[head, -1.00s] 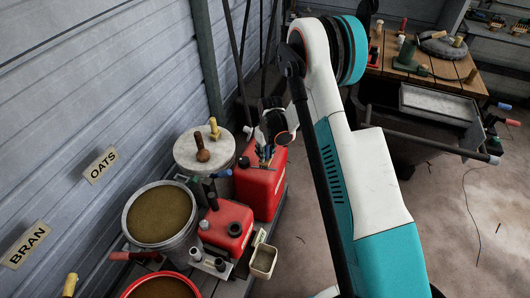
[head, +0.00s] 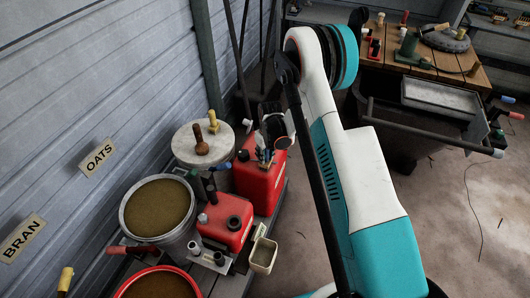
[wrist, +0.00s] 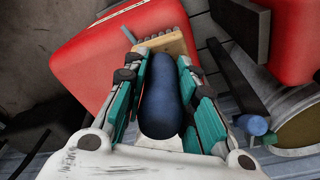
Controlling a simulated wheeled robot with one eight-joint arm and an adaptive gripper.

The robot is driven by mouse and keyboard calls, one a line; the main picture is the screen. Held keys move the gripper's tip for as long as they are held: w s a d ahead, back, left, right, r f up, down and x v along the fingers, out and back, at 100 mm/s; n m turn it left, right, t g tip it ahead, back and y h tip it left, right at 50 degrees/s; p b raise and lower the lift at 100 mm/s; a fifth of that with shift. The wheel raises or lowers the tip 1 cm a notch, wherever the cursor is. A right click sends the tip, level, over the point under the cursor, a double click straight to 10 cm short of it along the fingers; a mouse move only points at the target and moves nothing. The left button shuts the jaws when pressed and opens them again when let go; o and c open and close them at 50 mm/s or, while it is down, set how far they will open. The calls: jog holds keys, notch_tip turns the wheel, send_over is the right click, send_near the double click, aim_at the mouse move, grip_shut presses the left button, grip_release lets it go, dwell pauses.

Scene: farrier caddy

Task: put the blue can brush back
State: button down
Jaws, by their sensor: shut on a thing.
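My gripper (wrist: 160,95) is shut on the blue brush, whose dark blue handle (wrist: 162,90) lies between the two teal-and-black fingers in the wrist view. A tan, ridged brush head (wrist: 165,43) shows beyond the fingertips. In the head view my gripper (head: 268,152) is over the tall red can (head: 262,190), and the brush is mostly hidden there. The red can also fills the upper left of the wrist view (wrist: 85,60). I cannot tell whether the brush touches it.
A shorter red can (head: 224,228), a grey holder with cups (head: 208,258) and a beige tub (head: 263,255) stand in front. A feed bucket (head: 190,240) and a lidded bin (head: 182,150) stand to the left by the wall. A wooden bench (head: 390,58) is at the back right.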

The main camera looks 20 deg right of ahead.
jog(key=shift+f, duration=0.45)
dwell(0.6)
jog(key=c, duration=1.2)
grip_release()
jog(key=r, duration=0.4)
jog(key=s+r, duration=0.1)
jog(key=r, duration=0.7)
jog(key=shift+s+d, duration=0.2)
jog(key=shift+d, duration=0.1)
jog(key=shift+s+d+r+p, duration=0.15)
jog(key=shift+r+p, duration=0.45)
jog(key=shift+r, duration=0.5)
jog(key=shift+s+a+r+p, duration=0.1)
jog(key=shift+r+p, duration=0.45)
jog(key=shift+r, duration=0.5)
